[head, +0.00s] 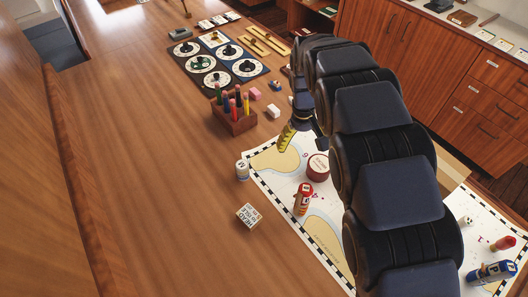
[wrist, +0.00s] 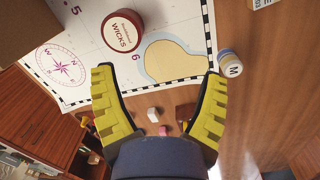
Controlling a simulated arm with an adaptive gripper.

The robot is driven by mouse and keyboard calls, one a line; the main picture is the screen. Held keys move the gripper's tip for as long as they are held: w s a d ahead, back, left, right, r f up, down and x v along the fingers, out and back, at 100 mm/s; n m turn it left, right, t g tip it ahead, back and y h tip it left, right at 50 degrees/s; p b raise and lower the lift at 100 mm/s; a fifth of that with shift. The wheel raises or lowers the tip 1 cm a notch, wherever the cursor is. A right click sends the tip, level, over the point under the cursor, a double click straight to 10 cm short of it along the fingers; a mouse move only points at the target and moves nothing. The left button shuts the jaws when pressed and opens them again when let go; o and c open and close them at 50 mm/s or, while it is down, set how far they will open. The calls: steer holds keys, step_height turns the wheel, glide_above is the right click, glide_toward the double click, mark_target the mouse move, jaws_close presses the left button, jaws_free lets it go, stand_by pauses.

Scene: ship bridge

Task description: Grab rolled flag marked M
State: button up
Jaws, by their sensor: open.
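The rolled flag marked M (head: 242,170) is a small white roll with a dark letter. It stands on the wooden table by the left corner of the chart. In the wrist view the M flag (wrist: 231,66) shows blue and pale bands and lies right of the right finger, apart from it. My gripper (head: 288,138) has yellow ribbed fingers and is above the table near the chart's far edge, to the right of and beyond the M flag. In the wrist view my gripper (wrist: 160,76) is open, with its fingers wide apart and nothing held between them.
A red wicks tin (head: 318,166) and a red-orange roll (head: 303,199) stand on the chart (head: 272,178). A wooden pen block (head: 234,122) stands behind the M flag. A lettered block (head: 248,215) sits in front. Small cubes (head: 273,111) lie behind. The table's left side is clear.

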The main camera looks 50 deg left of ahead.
mark_target(243, 163)
steer(key=s+a+f+n, duration=0.1)
steer(key=s+a+f, duration=0.1)
steer(key=s+a, duration=0.1)
steer(key=s+a+f+n, duration=0.1)
steer(key=s+a+f, duration=0.2)
steer(key=s+a+f+n, duration=0.1)
steer(key=s+a+f, duration=0.1)
steer(key=s+a, duration=0.1)
steer(key=shift+s+a+f+y, duration=0.2)
steer(key=shift+a+f+y, duration=0.1)
steer(key=shift+a, duration=0.2)
steer(key=shift+s+a+f, duration=0.1)
steer(key=shift+s+f, duration=0.05)
steer(key=shift+f, duration=0.45)
steer(key=shift+s+a+f, duration=0.1)
steer(key=shift+s+f, duration=0.05)
steer(key=shift+f, duration=0.4)
steer(key=f, duration=0.5)
steer(key=shift+s+f, duration=0.25)
steer(key=shift+f, duration=0.1)
steer(key=c, duration=1.1)
